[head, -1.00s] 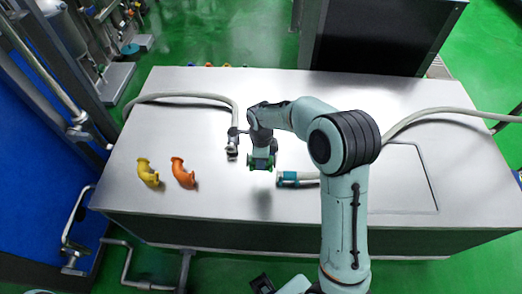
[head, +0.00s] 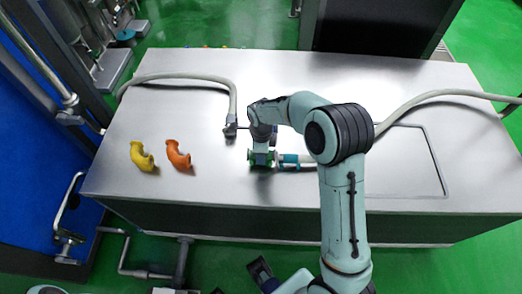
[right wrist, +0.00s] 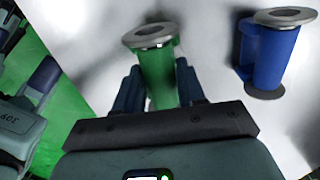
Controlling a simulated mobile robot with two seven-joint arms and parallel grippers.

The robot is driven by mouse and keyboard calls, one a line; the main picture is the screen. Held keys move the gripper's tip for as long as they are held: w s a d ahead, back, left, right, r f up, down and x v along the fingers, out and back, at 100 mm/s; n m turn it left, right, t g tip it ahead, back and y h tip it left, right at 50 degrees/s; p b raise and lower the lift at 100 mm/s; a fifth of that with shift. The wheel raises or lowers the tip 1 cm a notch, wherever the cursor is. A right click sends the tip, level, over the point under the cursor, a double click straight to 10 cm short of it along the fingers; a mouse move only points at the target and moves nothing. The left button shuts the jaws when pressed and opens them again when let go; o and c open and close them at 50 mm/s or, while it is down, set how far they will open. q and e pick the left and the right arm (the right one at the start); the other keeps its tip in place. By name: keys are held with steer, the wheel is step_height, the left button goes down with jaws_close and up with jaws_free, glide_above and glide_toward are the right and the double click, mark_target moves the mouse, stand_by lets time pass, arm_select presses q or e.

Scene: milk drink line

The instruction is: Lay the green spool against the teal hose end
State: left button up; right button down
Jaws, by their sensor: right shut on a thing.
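The green spool (head: 261,159) is between the fingers of my right gripper (head: 262,150), just above or on the table; I cannot tell which. In the right wrist view the fingers flank the green spool (right wrist: 158,75), and its metal flange shows at the far end. The teal hose end (head: 289,161) lies immediately right of the spool in the head view, in line with it. Only a very narrow gap, or none, shows between them; contact cannot be told. My left gripper (head: 240,280) is at the bottom edge, partly cut off, its dark fingers apart and empty.
A yellow elbow (head: 142,156) and an orange elbow (head: 178,154) lie on the left of the table (head: 215,190). Another grey hose (head: 180,76) ends in a metal fitting behind the spool. A blue flanged piece (right wrist: 273,55) stands nearby in the right wrist view.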

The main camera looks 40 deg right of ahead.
steer(key=shift+f, duration=0.35)
steer(key=shift+f+b, duration=0.45)
steer(key=shift+f, duration=0.05)
steer(key=c, duration=0.6)
jaws_free()
steer(key=shift+r, duration=0.25)
step_height(320, 180, up, 13)
steer(key=shift+p, duration=0.95)
